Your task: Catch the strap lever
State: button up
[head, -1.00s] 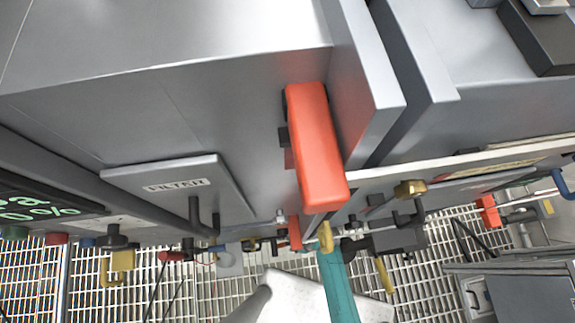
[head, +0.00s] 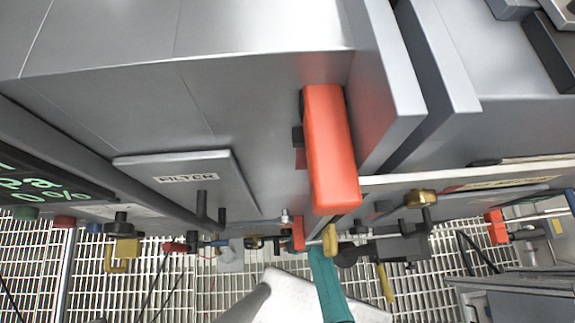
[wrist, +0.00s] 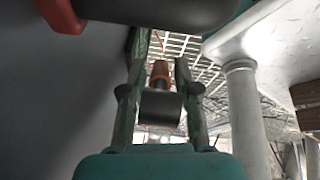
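A large orange-red lever-like handle (head: 330,150) hangs on the grey cabinet's side in the head view. A smaller orange-red piece (head: 299,234) shows below it. I cannot tell which is the strap lever. My teal gripper or wrist part (head: 329,285) is below the large handle; its fingertips are hard to make out there. In the wrist view my gripper (wrist: 160,75) has its two fingers apart. A dark block (wrist: 160,108) with an orange piece (wrist: 160,73) shows between the fingers; I cannot tell whether they touch it.
The grey cabinet (head: 250,110) fills the upper left, with a FILTER panel (head: 190,180) on it. A brass knob (head: 420,198), a yellow hook-like piece (head: 122,252) and several dark fittings line the lower edge. In the wrist view a dark rounded part (wrist: 165,12) crosses above the fingers.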

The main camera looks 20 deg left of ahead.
grip_shut()
jog(key=y, duration=0.1)
jog(key=r+g+y, duration=0.1)
jog(key=y, duration=0.1)
jog(key=a+g+y, duration=0.1)
jog(key=shift+s+r, duration=0.1)
jog(key=shift+r, duration=0.15)
jog(key=shift+s+a+r+g+y, duration=0.1)
jog(key=shift+r+g+y, duration=0.25)
jog(key=shift+y, duration=0.5)
jog(key=shift+s+r+g+y, duration=0.1)
jog(key=shift+r+g+y, duration=0.25)
jog(key=shift+y, duration=0.5)
grip_release()
jog(key=shift+f, duration=0.1)
